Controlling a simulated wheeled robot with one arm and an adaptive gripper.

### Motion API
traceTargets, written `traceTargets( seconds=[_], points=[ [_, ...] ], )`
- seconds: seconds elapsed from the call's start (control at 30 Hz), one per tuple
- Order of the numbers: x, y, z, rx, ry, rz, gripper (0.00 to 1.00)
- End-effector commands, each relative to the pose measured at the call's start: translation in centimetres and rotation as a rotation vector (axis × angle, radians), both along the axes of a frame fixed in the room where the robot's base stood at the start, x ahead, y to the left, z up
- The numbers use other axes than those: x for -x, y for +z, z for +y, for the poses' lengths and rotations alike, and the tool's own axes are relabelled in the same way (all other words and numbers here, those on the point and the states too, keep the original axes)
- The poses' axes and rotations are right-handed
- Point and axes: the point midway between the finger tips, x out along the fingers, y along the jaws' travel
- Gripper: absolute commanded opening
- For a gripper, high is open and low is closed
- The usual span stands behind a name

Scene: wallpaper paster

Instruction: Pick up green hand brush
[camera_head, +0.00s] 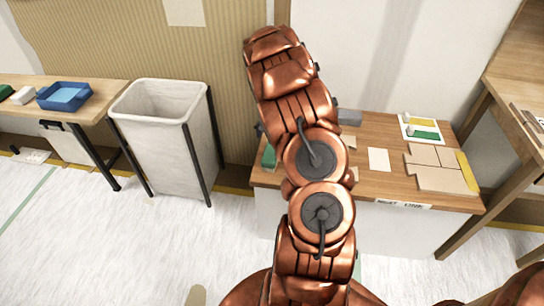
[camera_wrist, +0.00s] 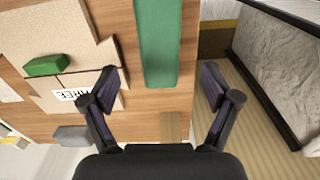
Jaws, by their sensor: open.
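A long flat green thing (camera_wrist: 158,40), which looks like the green hand brush, lies on the wooden tabletop (camera_wrist: 150,118) near its edge in the wrist view. I cannot make out its bristles. A green piece also shows at the left edge of the table in the head view (camera_head: 268,157), partly hidden by my arm. My gripper (camera_wrist: 160,75) is open and empty. Its two fingers appear either side of the green thing's near end, and I cannot tell how high above the table they are. In the head view my arm hides the gripper.
A smaller green block (camera_wrist: 46,65) lies on cardboard pieces (camera_wrist: 75,25). A wood block (camera_wrist: 171,126) and a grey block (camera_wrist: 72,135) lie nearby. A white bin (camera_head: 170,130) stands left of the table. A blue tray (camera_head: 63,97) sits on the left bench.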

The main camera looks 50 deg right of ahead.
Motion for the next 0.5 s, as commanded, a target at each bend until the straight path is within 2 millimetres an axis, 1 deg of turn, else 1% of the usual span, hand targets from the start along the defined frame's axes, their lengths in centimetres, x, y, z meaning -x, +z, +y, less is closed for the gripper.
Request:
traceTargets(
  seconds=[0.2, 0.37, 0.5],
  points=[
    [0.2, -2.1, 0.1, -0.004, -0.002, 0.005, 0.88],
    [0.2, -3.1, 0.1, -0.004, -0.001, 0.005, 0.88],
    [0.3, -4.9, 0.0, -0.003, -0.001, 0.004, 0.88]
  ],
)
